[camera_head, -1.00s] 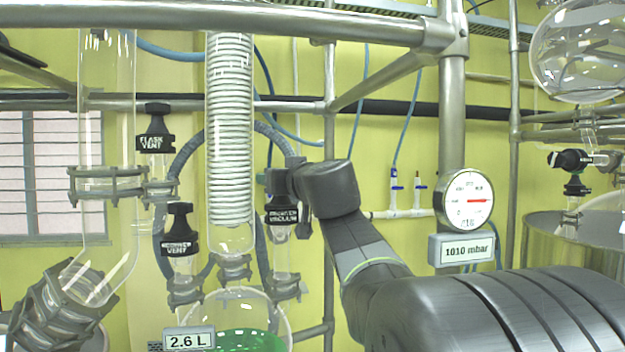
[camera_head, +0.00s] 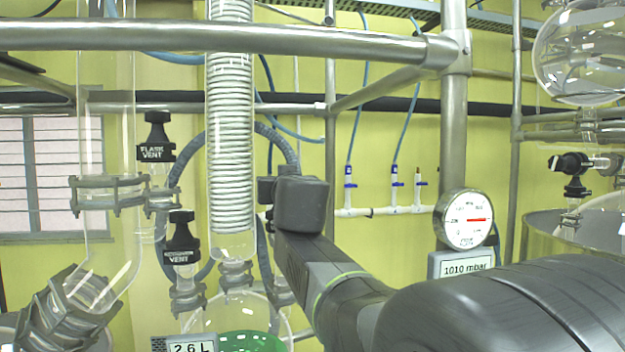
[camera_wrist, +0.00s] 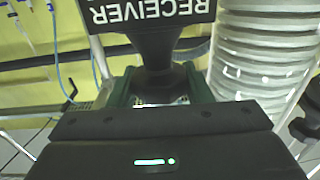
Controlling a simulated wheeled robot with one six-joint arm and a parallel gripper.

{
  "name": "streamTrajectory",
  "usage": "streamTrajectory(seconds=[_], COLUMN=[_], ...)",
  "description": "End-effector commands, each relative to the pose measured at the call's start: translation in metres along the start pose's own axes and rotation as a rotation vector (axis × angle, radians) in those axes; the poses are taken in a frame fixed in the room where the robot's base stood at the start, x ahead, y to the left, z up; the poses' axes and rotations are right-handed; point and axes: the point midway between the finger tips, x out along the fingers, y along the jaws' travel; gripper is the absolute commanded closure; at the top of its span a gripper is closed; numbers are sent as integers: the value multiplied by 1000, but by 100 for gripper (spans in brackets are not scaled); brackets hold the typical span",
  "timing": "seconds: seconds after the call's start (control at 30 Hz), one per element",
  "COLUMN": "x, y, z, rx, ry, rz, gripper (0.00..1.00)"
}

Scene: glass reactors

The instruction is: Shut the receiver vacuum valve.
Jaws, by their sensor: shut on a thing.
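The receiver vacuum valve has a black handle (camera_wrist: 157,58) with a label reading "RECEIVER" upside down in the wrist view; the rest of the label is cut off. My gripper (camera_wrist: 160,84) is shut on this handle, its green-lined fingers on both sides of the narrow black part. In the head view my gripper (camera_head: 268,190) is at the valve, just right of the coiled glass condenser (camera_head: 231,130). My own wrist hides the valve's handle and label there. I cannot tell from these frames how far the valve is turned.
The receiver vent (camera_head: 181,240) and flask vent (camera_head: 156,140) stand left of the condenser and close to it. A steel rail (camera_head: 200,38) crosses above my arm. The gauge (camera_head: 466,219) and its 1010 mbar display (camera_head: 461,264) are right of my wrist.

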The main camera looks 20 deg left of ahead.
Motion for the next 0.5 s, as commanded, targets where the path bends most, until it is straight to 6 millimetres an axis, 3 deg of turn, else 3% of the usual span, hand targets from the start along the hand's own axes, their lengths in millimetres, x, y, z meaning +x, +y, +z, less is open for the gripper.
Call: streamTrajectory(seconds=[0.5], x=[0], y=[-2], z=[8], rx=[-2], ry=[-2], rz=[317], gripper=[78])
